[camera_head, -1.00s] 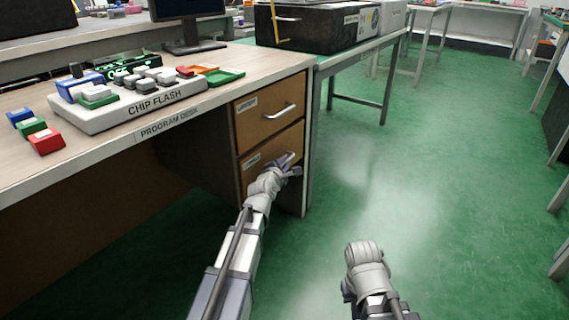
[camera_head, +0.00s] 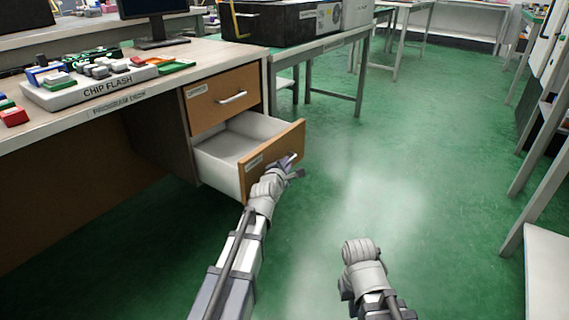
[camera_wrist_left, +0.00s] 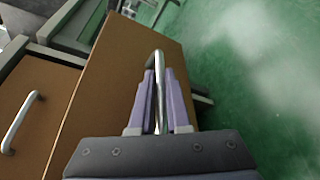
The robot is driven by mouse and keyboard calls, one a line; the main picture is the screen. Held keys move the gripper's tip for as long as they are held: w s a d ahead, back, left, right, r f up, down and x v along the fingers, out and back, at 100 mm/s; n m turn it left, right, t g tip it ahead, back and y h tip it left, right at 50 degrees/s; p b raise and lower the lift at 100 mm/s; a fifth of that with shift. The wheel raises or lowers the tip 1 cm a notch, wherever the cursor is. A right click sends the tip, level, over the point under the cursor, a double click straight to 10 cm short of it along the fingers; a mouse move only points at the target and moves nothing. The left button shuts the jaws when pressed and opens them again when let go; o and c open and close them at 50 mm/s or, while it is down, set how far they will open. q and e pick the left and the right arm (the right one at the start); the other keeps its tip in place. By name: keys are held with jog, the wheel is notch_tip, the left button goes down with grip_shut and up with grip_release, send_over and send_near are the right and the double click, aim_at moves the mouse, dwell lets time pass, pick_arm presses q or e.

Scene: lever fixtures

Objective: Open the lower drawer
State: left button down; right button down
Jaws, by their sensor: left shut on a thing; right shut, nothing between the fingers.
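The lower drawer (camera_head: 226,160) is pulled well out of the desk and its white inside shows, empty where visible. Its brown front also fills the middle of the left wrist view (camera_wrist_left: 112,85). My left gripper (camera_head: 293,170) is at the drawer front, shut on the metal handle (camera_wrist_left: 156,62), which stands between its fingers in the left wrist view. The upper drawer (camera_head: 222,98) is shut, with its own metal handle (camera_head: 232,97). My right arm is at the bottom of the head view, over the floor; its fingertips are not visible.
The desk (camera_head: 95,112) stands at the left, with a chip flash board (camera_head: 88,91) and coloured blocks on top. A table with a black box (camera_head: 285,24) stands behind it. White furniture (camera_head: 547,265) is at the right edge. Green floor (camera_head: 400,170) is clear in the middle.

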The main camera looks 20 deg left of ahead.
pick_arm(q)
jog(key=shift+s+d, duration=0.2)
jog(key=shift+d, duration=0.25)
pick_arm(e)
jog(key=shift+s+d, duration=0.15)
jog(key=shift+d, duration=0.3)
pick_arm(q)
jog(key=c, duration=0.9)
grip_release()
jog(key=p+v, duration=0.1)
jog(key=v, duration=0.6)
jog(key=shift+s+p, duration=0.35)
jog(key=shift+s, duration=0.05)
pick_arm(e)
jog(key=shift+r, duration=0.85)
